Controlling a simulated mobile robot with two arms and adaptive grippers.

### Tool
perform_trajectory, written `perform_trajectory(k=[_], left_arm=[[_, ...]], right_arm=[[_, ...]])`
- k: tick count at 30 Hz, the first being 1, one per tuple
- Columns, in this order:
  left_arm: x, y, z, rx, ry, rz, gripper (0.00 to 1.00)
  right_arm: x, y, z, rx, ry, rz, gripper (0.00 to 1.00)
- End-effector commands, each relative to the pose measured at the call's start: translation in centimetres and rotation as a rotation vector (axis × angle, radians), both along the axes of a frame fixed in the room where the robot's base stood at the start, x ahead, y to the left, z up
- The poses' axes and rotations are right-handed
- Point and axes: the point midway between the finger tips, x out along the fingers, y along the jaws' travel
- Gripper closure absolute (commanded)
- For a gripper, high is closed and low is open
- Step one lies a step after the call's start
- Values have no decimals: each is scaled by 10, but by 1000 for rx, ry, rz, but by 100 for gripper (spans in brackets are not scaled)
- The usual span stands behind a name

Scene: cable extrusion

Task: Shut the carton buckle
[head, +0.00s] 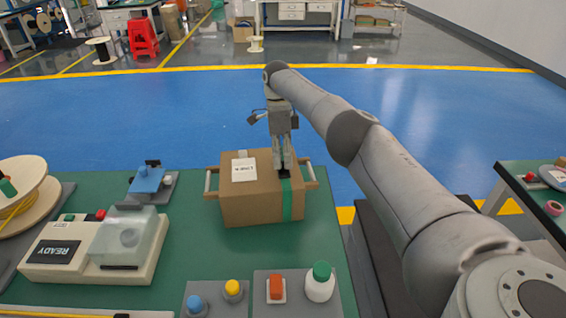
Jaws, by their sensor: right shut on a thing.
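A closed brown carton (250,207) stands on the green table, with a white label (244,169) on top and rod-like handles at its left and right sides. A green strap (287,200) runs over the carton's right part and down its front. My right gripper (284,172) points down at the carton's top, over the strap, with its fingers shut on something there. The buckle is hidden or too small to make out under the fingertips. My left gripper is not in view.
A beige machine marked READY (54,251) stands at the left, beside a cable spool (22,190). A blue-topped device (148,180) sits behind the machine. Table space is free left of the carton.

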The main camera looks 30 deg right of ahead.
Motion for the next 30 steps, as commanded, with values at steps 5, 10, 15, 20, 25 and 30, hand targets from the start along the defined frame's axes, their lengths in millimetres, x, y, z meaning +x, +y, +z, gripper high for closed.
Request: perform_trajectory(k=[5, 10, 15, 20, 25, 30], left_arm=[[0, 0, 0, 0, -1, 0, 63], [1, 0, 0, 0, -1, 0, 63], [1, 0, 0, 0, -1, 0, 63], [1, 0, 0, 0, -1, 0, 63], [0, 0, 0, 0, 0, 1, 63], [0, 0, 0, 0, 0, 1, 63]], right_arm=[[1, 1, 0, 2, -1, 2, 100], [1, 2, 0, 3, -2, 2, 76], [0, 1, 0, 2, -1, 1, 63], [0, 1, 0, 1, -1, 2, 63], [1, 1, 7, 1, -3, 2, 63], [1, 1, 36, 1, -4, 0, 63]])
